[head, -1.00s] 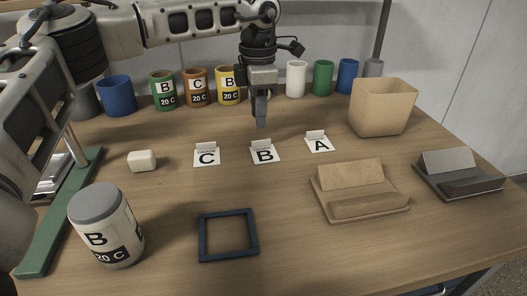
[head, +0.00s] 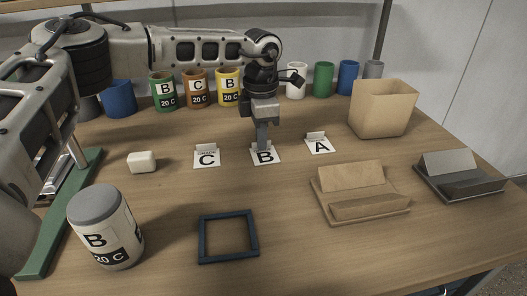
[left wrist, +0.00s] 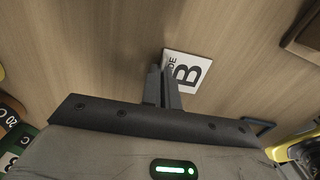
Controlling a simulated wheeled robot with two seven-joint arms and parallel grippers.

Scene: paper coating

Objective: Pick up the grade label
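Three white grade labels with raised tabs lie in a row on the table: C (head: 207,160), B (head: 265,159) and A (head: 320,146). My left gripper (head: 263,149) points down at the B label, its fingertips over the tab side and hiding the tab. In the left wrist view the B label (left wrist: 190,72) lies flat beside the fingertips (left wrist: 164,72). The two fingers stand close together; whether they grip the tab cannot be seen. My right gripper is in neither view.
A labelled B can (head: 105,228) stands front left, near a white block (head: 142,162) and a dark square frame (head: 228,236). Tan (head: 360,198) and grey (head: 460,175) holders and a tan bin (head: 382,108) are right. Several coloured cans line the back.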

